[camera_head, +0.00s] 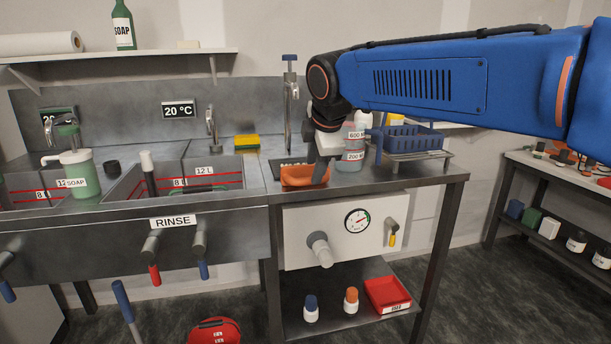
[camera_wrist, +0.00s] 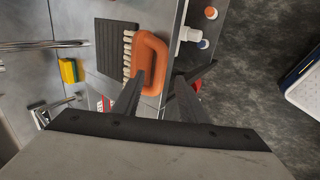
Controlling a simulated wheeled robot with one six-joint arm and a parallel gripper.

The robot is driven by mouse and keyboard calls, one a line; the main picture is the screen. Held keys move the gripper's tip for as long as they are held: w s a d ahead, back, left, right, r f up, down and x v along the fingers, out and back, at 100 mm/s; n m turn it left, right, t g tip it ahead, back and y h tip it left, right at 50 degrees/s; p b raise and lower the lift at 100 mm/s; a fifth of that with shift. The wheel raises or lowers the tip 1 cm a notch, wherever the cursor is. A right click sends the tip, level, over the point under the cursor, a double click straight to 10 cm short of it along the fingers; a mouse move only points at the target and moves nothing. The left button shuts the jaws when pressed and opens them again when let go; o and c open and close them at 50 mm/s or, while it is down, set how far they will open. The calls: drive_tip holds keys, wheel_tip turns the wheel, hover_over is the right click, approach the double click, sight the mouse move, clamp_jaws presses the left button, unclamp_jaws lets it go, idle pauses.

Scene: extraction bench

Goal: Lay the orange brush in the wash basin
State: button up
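The orange brush (camera_head: 304,176) lies on the steel bench right of the basins, by a dark ribbed mat. In the wrist view the brush (camera_wrist: 164,50) shows a looped handle and a row of pale bristles. My gripper (camera_head: 322,182) is low over the bench at the brush's right end. In the wrist view my gripper (camera_wrist: 161,76) has its fingers apart, one overlapping the loop and one just right of it. I cannot tell whether either touches. A basin (camera_head: 18,182) at the far left is cut off, with no name readable. The basin beside it (camera_head: 232,170) is labelled RINSE.
A soap pump bottle (camera_head: 84,178) stands at the basins' front. A tap (camera_head: 289,105), a yellow-green sponge (camera_head: 246,142), labelled bottles (camera_head: 349,158) and a blue rack (camera_head: 410,139) stand around the brush. A dark-handled thing (camera_head: 148,172) stands upright in the RINSE basin.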

sight(298, 174)
drive_tip(key=x, duration=0.5)
drive_tip(key=shift+d+f, duration=0.1)
clamp_jaws()
